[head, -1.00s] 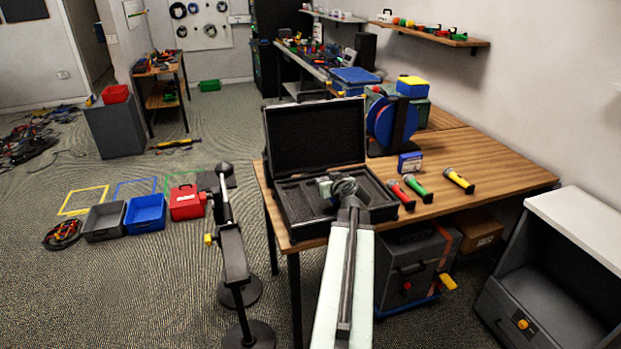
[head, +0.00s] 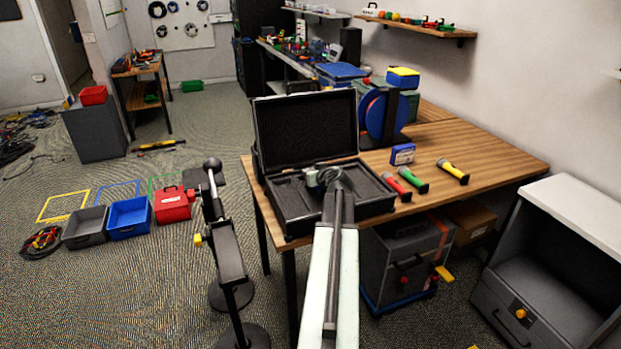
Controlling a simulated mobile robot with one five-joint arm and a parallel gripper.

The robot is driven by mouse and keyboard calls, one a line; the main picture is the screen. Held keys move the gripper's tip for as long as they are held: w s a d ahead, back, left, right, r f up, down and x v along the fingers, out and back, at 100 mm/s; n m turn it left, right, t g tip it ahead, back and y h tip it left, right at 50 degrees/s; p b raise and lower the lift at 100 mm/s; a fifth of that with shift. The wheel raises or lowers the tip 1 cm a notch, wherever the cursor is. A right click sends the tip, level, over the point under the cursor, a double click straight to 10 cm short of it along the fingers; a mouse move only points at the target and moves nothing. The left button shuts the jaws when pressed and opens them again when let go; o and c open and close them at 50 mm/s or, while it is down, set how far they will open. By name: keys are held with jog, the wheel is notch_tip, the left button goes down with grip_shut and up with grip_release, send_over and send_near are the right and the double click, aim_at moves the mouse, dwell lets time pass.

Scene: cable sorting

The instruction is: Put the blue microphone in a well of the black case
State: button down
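The black case (head: 376,203) lies open on the wooden table, its lid (head: 305,132) raised at the back and dark foam wells inside. My gripper (head: 322,180) is over the inside of the case, near its middle; my arm hides part of the case front. The fingers are small and dark, and I cannot tell whether they are open or hold anything. I cannot make out a blue microphone. Microphones with red (head: 396,188), green (head: 413,180) and yellow (head: 453,172) bodies lie on the table right of the case.
A small blue box (head: 402,154) and a blue cable reel (head: 384,115) stand behind the microphones. The table (head: 495,160) is clear at the right. A microphone stand (head: 222,245) rises left of my arm. A grey cabinet (head: 560,250) stands at the right.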

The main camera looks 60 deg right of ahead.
jog(key=shift+w+a+f+b, duration=0.1)
jog(key=shift+f+b, duration=0.1)
jog(key=shift+b, duration=0.15)
jog(key=shift+a+f, duration=0.1)
jog(key=shift+f, duration=0.1)
jog(key=c, duration=0.9)
grip_release()
jog(key=shift+a+f+b, duration=0.1)
jog(key=shift+a+b, duration=0.05)
jog(key=shift+b, duration=0.2)
jog(key=shift+r+p, duration=0.8)
jog(key=shift+p, duration=0.2)
jog(key=p+v, duration=0.4)
jog(key=v, duration=0.7)
jog(key=shift+s, duration=0.45)
